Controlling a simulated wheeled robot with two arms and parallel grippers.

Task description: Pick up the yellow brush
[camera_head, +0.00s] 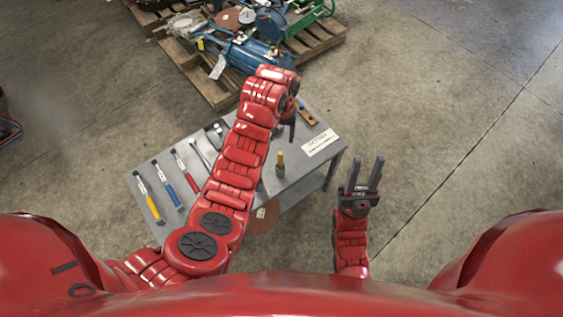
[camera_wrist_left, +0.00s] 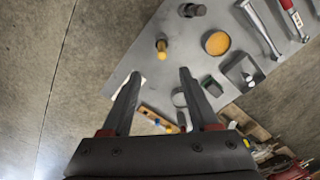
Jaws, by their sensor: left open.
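A small upright yellow-orange item with a darker end, which looks like the yellow brush (camera_head: 280,158), stands on the grey table (camera_head: 300,172) right of my left arm. It also shows in the left wrist view (camera_wrist_left: 162,46), beyond the fingertips and between their lines. My left gripper (camera_head: 288,132) is over the table's right half, partly hidden by its own wrist. In the left wrist view its fingers (camera_wrist_left: 160,72) are apart with nothing between them. My right gripper (camera_head: 367,160) is open and empty, off the table's right edge.
Hammer-like tools with yellow (camera_head: 153,209), blue (camera_head: 172,194) and red handles lie at the table's left. A round yellow tin (camera_wrist_left: 216,43), a dark cylinder (camera_wrist_left: 192,10) and a black tray (camera_wrist_left: 240,68) are near the brush. A loaded pallet (camera_head: 200,75) stands behind.

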